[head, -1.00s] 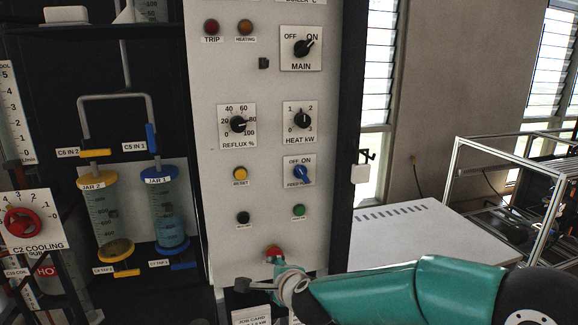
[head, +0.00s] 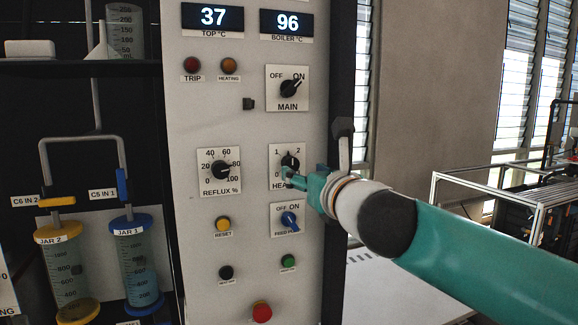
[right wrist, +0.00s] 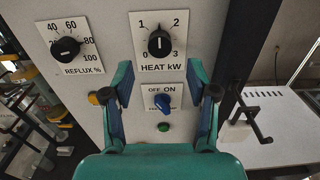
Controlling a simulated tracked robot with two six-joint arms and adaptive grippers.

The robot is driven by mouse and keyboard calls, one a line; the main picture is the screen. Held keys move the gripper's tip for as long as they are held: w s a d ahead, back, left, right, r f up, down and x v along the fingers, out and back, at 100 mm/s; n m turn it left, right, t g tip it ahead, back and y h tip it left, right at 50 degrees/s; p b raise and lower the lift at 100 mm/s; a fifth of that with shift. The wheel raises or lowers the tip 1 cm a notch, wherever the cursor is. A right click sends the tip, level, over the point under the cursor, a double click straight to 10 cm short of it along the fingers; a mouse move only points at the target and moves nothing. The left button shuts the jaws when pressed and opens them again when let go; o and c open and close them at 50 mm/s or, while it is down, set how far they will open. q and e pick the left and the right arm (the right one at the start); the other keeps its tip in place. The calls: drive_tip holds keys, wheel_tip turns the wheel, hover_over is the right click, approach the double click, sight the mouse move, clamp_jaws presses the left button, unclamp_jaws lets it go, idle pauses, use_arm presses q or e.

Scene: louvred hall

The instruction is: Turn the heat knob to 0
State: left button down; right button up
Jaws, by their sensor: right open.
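The heat knob (head: 290,162) is a black dial on a white plate labelled HEAT kW, on the pale panel. In the right wrist view the heat knob (right wrist: 159,43) has its white mark pointing about straight up, between 1 and 2; 0 is at lower left. My right gripper (head: 296,178) is in front of the plate's lower part and hides some of its label. In the right wrist view my right gripper (right wrist: 160,78) is open and empty, its fingers spread on either side below the knob, apart from it. My left gripper is out of view.
The reflux knob (head: 221,169) is left of the heat plate. The blue feed pump knob (head: 290,220) is just below, the main switch (head: 289,88) above. A red button (head: 262,312) is at the panel's bottom. Displays read 37 and 96.

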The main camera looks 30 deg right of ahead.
sight(293, 166)
drive_tip(key=x, duration=0.6)
drive_tip(key=shift+w, duration=0.1)
drive_tip(key=shift+p, duration=0.3)
drive_tip(key=shift+w, duration=0.35)
drive_tip(key=shift+s, duration=0.1)
clamp_jaws()
